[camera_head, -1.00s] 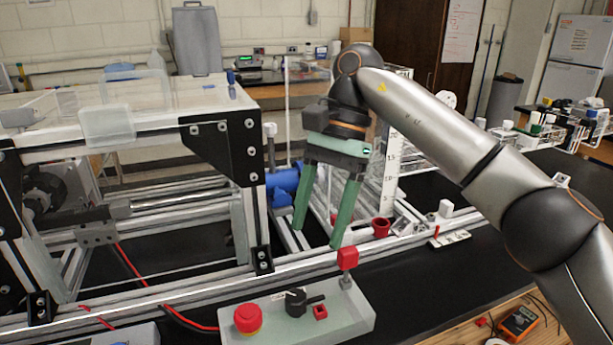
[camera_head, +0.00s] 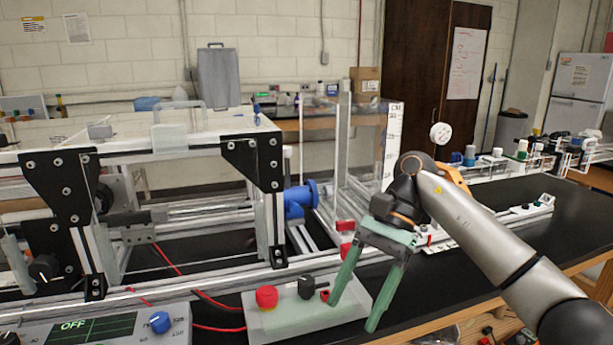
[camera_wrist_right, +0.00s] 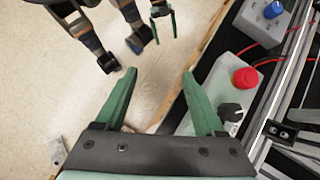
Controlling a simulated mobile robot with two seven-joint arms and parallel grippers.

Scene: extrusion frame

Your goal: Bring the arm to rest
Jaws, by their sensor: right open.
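My right gripper (camera_head: 352,316) is open and empty, with its green fingers apart and pointing down. In the head view it hangs in front of the right end of the grey control box. In the right wrist view the same gripper (camera_wrist_right: 158,74) has nothing between its fingers, only the wooden table edge and pale floor behind. My left gripper (camera_wrist_right: 163,40) shows small at the top of the right wrist view, its green fingers apart and empty. The left arm is not in the head view.
The control box (camera_head: 282,318) with a red button (camera_head: 267,297) and black knob (camera_head: 311,287) is close beside the right gripper. The aluminium extrusion frame (camera_head: 190,130) stands behind it. The black tabletop (camera_head: 490,245) has free room at right.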

